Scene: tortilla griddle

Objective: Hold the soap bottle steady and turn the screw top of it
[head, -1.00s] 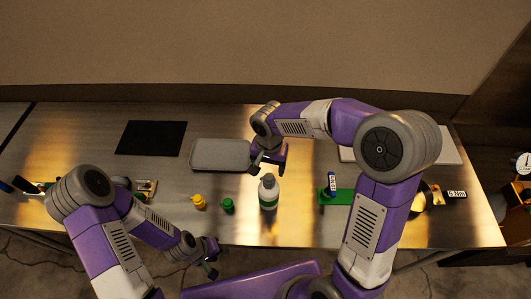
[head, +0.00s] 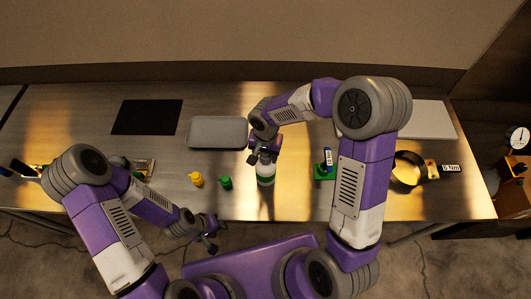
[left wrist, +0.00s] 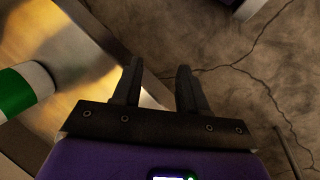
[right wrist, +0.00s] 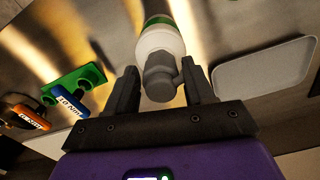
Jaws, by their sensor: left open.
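The soap bottle (head: 265,174) stands upright near the table's front edge, white with a green band; its grey screw top with a side spout (right wrist: 161,78) shows in the right wrist view. My right gripper (head: 265,148) is over the bottle. In the right wrist view its fingers (right wrist: 161,76) are open on both sides of the top, with narrow gaps. My left gripper (head: 211,237) is open and empty, off the table's front edge, left of and nearer than the bottle. In the left wrist view the bottle (left wrist: 38,80) is partly in view at the left, outside the fingers (left wrist: 158,72).
A yellow bottle (head: 196,179) and a green bottle (head: 225,183) stand left of the soap bottle. A grey tray (head: 218,131) and a black mat (head: 147,116) lie behind. A green holder (head: 325,172) and a pan (head: 405,172) are at the right.

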